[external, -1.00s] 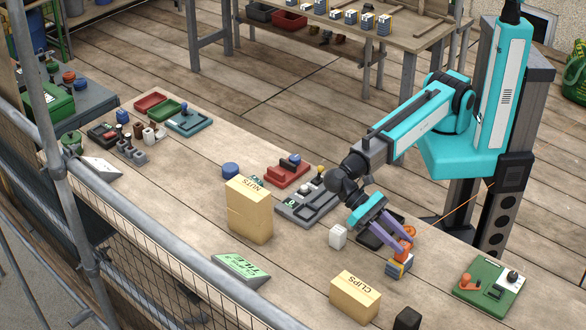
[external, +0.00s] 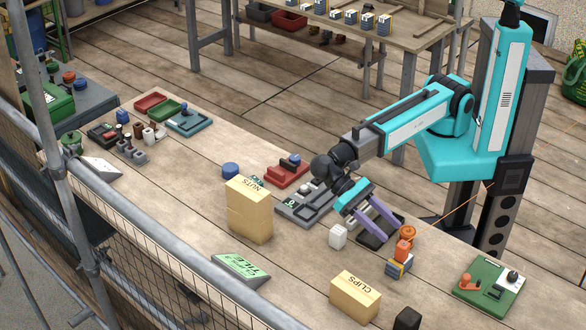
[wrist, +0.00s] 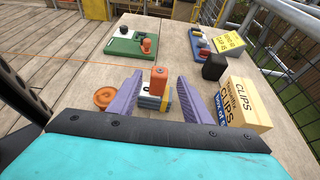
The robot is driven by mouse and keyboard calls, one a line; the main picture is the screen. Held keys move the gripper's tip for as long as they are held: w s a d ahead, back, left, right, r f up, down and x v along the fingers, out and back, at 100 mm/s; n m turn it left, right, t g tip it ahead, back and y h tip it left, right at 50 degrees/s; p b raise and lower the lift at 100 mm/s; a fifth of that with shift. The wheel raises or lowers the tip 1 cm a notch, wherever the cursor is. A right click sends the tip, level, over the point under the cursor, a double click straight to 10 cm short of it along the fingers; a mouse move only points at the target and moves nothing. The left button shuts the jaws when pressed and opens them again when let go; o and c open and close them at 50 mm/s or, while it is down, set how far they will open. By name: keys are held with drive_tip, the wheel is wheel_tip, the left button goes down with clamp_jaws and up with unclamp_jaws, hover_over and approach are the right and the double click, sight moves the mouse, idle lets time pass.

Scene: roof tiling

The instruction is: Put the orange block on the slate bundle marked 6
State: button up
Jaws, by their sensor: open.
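The orange block (external: 403,250) stands on top of a small slate bundle (external: 399,267) with a yellow band, near the right part of the bench. In the wrist view the orange block (wrist: 158,81) stands upright on the bundle (wrist: 154,103), whose marking is too small to read surely. My gripper (external: 379,231) is open and empty. Its purple fingers are apart, above and to the left of the block in the external view. In the wrist view the fingers (wrist: 156,96) lie on either side of the block and bundle, with gaps.
An orange round piece (external: 408,233) lies close beside the bundle. A CLIPS box (external: 355,296), a white block (external: 338,236) and a dark tray (external: 374,238) are nearby. A green board (external: 490,286) is at the right, with bare bench before it.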

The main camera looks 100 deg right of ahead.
drive_tip(key=b+v, duration=0.1)
drive_tip(key=v, duration=0.5)
drive_tip(key=shift+w+d+r, duration=0.15)
drive_tip(key=shift+w+d, duration=0.05)
drive_tip(key=shift+w, duration=0.05)
idle(0.6)
